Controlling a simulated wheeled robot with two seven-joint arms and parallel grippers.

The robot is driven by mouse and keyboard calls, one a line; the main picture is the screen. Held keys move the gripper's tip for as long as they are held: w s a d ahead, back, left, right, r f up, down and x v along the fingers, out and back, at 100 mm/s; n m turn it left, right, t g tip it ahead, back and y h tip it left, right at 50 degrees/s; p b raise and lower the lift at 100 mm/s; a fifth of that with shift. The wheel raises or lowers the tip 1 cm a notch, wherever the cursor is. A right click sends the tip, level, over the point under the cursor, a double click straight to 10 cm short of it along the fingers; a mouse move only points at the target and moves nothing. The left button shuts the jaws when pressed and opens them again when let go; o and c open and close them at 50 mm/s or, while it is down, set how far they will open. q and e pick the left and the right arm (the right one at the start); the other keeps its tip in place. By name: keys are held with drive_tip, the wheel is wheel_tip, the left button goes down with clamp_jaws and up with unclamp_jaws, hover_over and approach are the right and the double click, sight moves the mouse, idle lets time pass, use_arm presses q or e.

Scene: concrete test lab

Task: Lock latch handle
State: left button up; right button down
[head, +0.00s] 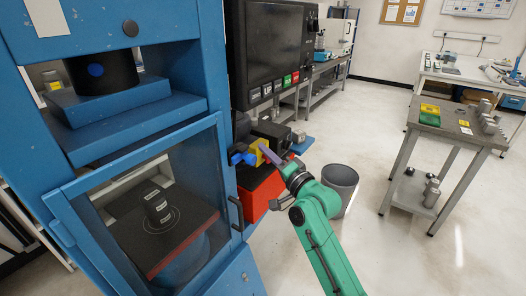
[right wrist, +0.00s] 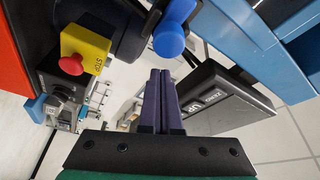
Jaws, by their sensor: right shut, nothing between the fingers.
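The latch handle (head: 240,157) is blue and sticks out beside the right edge of the blue test machine's door frame. In the right wrist view a rounded blue knob of the latch handle (right wrist: 169,40) is close ahead of the fingertips, slightly right of them. My right gripper (head: 264,149), with purple fingers on a green arm, is just right of the handle. Its fingers are shut and empty in the right wrist view (right wrist: 160,73), with a visible gap to the knob. Whether the latch is engaged cannot be told. My left gripper is out of view.
The machine's clear door (head: 160,200) has a dark handle and shows a black cylinder inside. A yellow box with a red stop button (right wrist: 85,50) is near the gripper. A black display (head: 275,45) hangs above. A grey bin (head: 341,185) and bench (head: 450,125) stand right.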

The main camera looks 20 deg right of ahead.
sight(249, 156)
drive_tip(key=shift+s+a+f, duration=0.3)
drive_tip(key=shift+s+a, duration=0.35)
drive_tip(key=shift+a, duration=0.05)
drive_tip(key=s+a+p, duration=0.2)
drive_tip(key=shift+s+a+r+p, duration=0.1)
drive_tip(key=shift+a+r+p, duration=0.05)
drive_tip(key=shift+a+p, duration=0.15)
drive_tip(key=shift+s+a, duration=0.1)
drive_tip(key=shift+s, duration=0.05)
